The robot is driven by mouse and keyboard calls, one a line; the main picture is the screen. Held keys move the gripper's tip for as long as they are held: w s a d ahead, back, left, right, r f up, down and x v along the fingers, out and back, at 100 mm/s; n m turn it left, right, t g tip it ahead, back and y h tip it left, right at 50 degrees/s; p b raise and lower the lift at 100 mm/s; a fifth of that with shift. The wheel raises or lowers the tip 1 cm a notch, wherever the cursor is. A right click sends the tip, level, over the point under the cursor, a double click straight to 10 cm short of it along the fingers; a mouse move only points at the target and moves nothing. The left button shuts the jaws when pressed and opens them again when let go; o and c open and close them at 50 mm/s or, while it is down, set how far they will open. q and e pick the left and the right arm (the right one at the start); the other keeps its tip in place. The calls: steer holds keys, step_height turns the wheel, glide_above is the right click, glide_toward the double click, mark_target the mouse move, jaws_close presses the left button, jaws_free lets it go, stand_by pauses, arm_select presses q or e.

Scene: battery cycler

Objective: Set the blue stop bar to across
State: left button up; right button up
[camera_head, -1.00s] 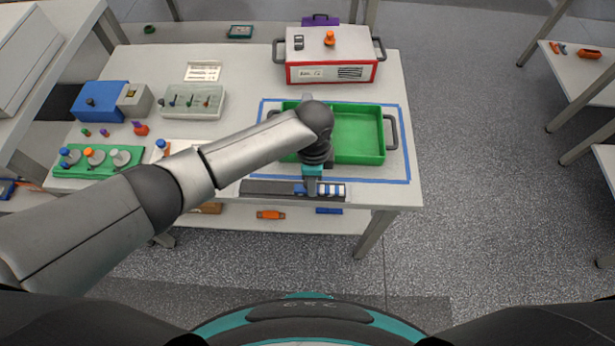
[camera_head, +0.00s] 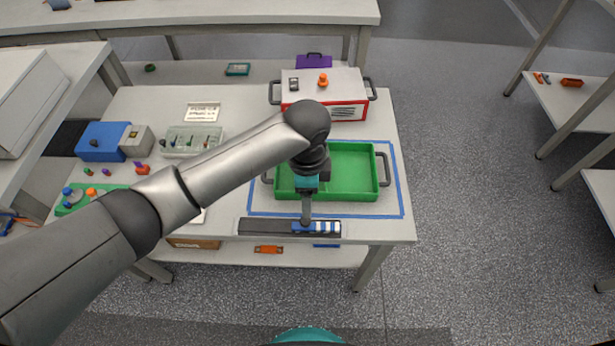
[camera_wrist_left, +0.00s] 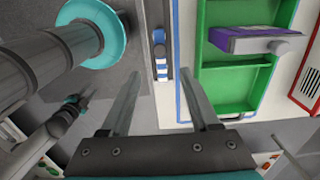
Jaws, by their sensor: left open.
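A dark rail (camera_head: 265,227) lies along the front edge of the table. A blue piece (camera_head: 299,227), which looks like the blue stop bar, lies lengthwise along it, beside blue and white stripes (camera_head: 328,229). The rail with its blue piece (camera_wrist_left: 159,36) also shows in the left wrist view, beyond the fingers. My left gripper (camera_head: 306,219) points down at the blue piece, overlapping it in the head view. Its fingers (camera_wrist_left: 160,105) are apart with nothing between them. Contact with the bar cannot be told. My right gripper is out of view.
A green tray (camera_head: 384,170) stands inside a blue tape outline behind the rail, partly hidden by my arm. A purple object (camera_wrist_left: 245,43) shows over the tray. A red and white box (camera_head: 348,112) stands behind. The floor right of the table is clear.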

arm_select(q)
step_height(320, 180, up, 5)
steer(key=shift+f+p, duration=0.1)
steer(key=shift+p, duration=0.2)
stand_by(0.4)
